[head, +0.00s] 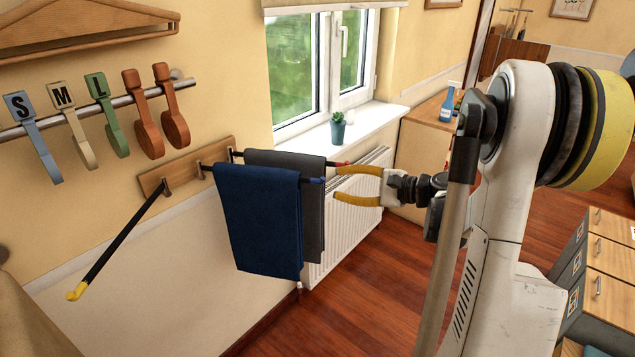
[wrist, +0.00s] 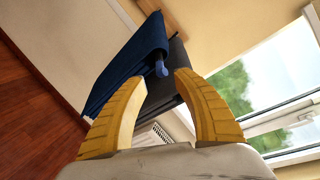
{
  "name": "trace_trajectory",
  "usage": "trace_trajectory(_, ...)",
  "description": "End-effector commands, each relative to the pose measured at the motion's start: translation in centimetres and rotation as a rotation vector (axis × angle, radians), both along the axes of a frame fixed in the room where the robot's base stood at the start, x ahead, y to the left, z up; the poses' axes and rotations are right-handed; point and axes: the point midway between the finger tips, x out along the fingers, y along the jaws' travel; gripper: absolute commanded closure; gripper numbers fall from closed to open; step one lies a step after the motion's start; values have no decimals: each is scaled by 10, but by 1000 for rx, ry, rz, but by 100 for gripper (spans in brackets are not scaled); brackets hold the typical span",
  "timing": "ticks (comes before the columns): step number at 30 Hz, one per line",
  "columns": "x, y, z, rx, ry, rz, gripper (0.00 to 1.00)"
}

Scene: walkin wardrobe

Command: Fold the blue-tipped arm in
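The blue-tipped arm sticks out from the wooden wall rail (head: 187,166) with a navy towel (head: 258,220) hanging over it. Its blue tip (head: 318,180) shows just past the towel's right edge; in the wrist view the blue tip (wrist: 161,69) appears between the fingertips. My gripper (head: 338,184) has yellow fingers and is open, facing the tip from the right. In the wrist view my gripper (wrist: 160,76) holds nothing. I cannot tell whether the tip is between the fingers or just beyond them.
A grey towel (head: 313,220) hangs close behind on the red-tipped arm (head: 343,164). A yellow-tipped arm (head: 118,240) is swung left, bare. A radiator (head: 345,225) and a windowsill with a plant (head: 338,128) are behind. Tagged hangers (head: 68,125) hang above left.

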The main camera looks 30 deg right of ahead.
Motion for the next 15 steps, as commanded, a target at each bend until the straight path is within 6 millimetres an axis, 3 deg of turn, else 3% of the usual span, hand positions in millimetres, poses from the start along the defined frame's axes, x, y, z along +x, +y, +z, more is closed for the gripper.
trace_trajectory(9,50,32,-15,-2,1,4,64)
trace_trajectory(15,61,39,-16,-2,1,1,64)
